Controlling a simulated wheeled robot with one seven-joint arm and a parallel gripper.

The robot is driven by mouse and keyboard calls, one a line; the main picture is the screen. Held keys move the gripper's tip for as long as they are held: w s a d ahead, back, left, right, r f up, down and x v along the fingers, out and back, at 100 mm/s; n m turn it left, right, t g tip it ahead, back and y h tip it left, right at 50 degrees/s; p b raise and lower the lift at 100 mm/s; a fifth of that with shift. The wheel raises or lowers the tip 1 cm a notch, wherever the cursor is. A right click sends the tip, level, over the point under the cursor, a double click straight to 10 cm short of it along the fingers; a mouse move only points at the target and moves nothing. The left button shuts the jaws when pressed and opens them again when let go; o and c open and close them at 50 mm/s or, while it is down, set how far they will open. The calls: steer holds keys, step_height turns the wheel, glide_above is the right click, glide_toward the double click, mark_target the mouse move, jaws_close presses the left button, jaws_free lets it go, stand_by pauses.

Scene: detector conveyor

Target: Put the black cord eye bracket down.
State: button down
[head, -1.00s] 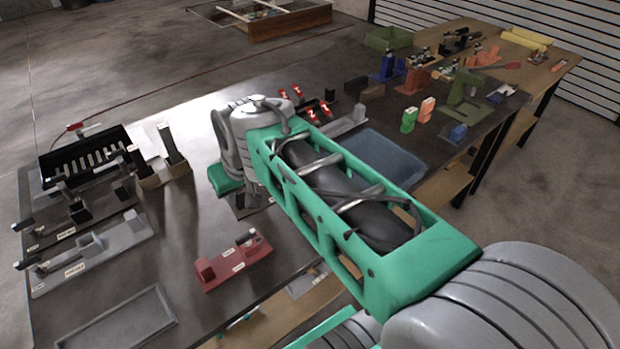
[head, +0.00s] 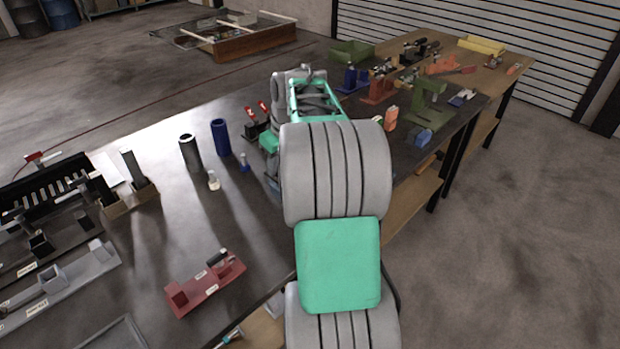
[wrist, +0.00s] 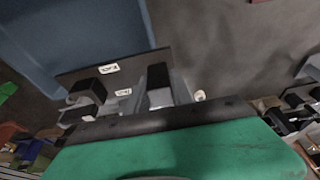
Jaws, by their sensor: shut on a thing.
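My gripper (wrist: 122,98) shows in the wrist view as a green palm along the bottom with dark jaw parts above it. It is shut on the black cord eye bracket. The bracket is not clearly told apart from the dark jaws and dark parts beyond them. I cannot tell whether the bracket touches the plate. In the head view my arm hides the jaws and the bracket; only a green part of the hand shows.
A red fixture (head: 205,287) stands near the table's front edge. A dark cylinder (head: 190,153), a blue cylinder (head: 221,137) and small pieces stand left of my arm. Grey fixtures (head: 62,283) are at the left. A green holder (head: 428,103) stands at the right.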

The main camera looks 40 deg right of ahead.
steer(key=d, duration=0.1)
steer(key=d+f, duration=0.1)
steer(key=d, duration=0.1)
steer(key=w+d+f+p, duration=0.1)
steer(key=d, duration=0.1)
steer(key=shift+f, duration=0.1)
steer(key=d+f, duration=0.2)
steer(key=f, duration=0.1)
steer(key=w+d+f, duration=0.1)
steer(key=f, duration=0.1)
steer(key=shift+d+p, duration=0.3)
steer(key=shift+p, duration=0.05)
steer(key=f+p, duration=0.1)
steer(key=f, duration=0.2)
steer(key=shift+d+f, duration=0.1)
steer(key=shift+d, duration=0.1)
steer(key=shift+f, duration=0.4)
steer(key=c, duration=1.1)
jaws_free()
steer(key=shift+r, duration=0.1)
